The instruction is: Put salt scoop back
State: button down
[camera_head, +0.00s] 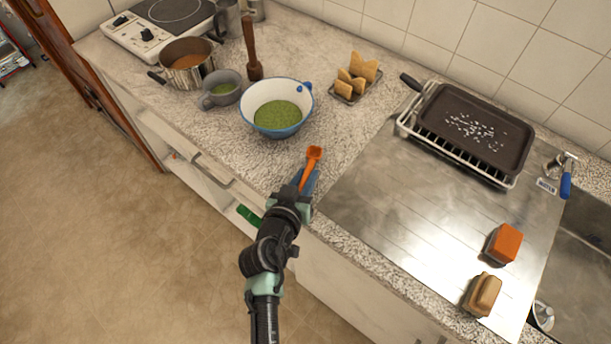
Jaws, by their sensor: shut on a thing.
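My gripper (303,186) is shut on the orange salt scoop (312,160), near the front edge of the counter. The scoop's bowl end points away from me, toward the back of the counter. Its handle runs down into the jaws, and the lower part is hidden by my gripper. A white bowl (255,128) with a blue rim and green contents stands on the counter just behind and left of the scoop. The scoop is apart from the bowl. A baking tray (450,125) with white grains scattered on it rests on a white rack at the right.
A saucepan (188,77), a grey cup (222,98) and a wooden pestle (255,72) stand at the back left. An orange sponge (505,245) and a brush (484,295) lie on the steel drainboard (390,205), largely clear in front.

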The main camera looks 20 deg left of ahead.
jog(key=shift+f, duration=0.15)
jog(key=c, duration=0.8)
grip_release()
jog(key=shift+s+r, duration=0.15)
jog(key=shift+r, duration=0.05)
jog(key=shift+b+v, duration=0.35)
jog(key=shift+v, duration=5.55)
